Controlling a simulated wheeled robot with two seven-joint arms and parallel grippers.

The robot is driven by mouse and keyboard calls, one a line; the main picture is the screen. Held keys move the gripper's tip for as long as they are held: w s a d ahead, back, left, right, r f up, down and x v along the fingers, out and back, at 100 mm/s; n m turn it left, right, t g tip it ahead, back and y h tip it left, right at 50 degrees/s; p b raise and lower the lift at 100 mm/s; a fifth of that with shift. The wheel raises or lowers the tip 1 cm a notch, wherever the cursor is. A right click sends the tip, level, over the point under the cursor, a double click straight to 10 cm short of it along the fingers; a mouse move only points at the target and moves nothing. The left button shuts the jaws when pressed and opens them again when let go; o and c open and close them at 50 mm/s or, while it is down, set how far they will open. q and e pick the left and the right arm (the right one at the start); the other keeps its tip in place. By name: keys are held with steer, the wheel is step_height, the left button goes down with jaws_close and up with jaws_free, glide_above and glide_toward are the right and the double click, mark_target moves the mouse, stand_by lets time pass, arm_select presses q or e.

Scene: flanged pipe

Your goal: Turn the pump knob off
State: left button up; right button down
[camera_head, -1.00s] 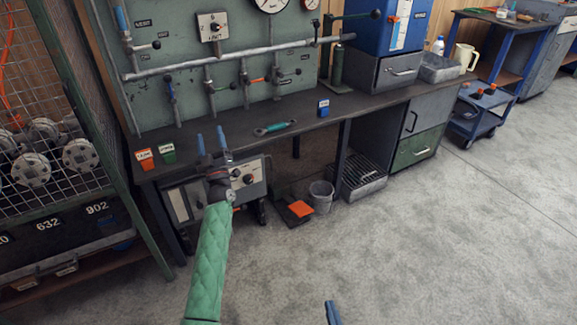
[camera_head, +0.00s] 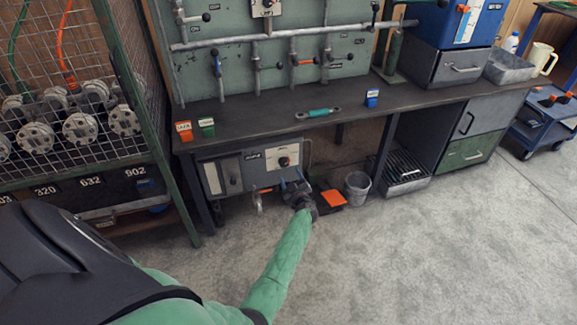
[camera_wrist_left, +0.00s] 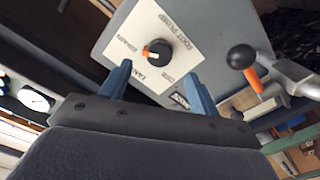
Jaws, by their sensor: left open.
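The pump knob (camera_head: 284,161) is a small black knob on a white plate on the grey pump box under the bench. In the left wrist view the knob (camera_wrist_left: 157,52) shows close up, with an orange mark at its left side; the label text is hard to read. My left gripper (camera_head: 295,187) is just below the knob in the head view, its blue fingers pointing at the box. In the left wrist view the left gripper (camera_wrist_left: 158,70) is open, its fingertips on either side of the knob's line, apparently short of it. My right gripper is out of view.
The bench top (camera_head: 260,113) overhangs the box. An orange-topped pedal (camera_head: 332,198) and a bucket (camera_head: 357,187) stand on the floor to the right. A wire cage (camera_head: 150,100) stands left. Open floor lies in front.

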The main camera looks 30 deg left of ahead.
mark_target(285, 164)
arm_select(q)
steer(key=shift+b+x, duration=0.55)
steer(key=shift+x, duration=3.35)
steer(key=c, duration=1)
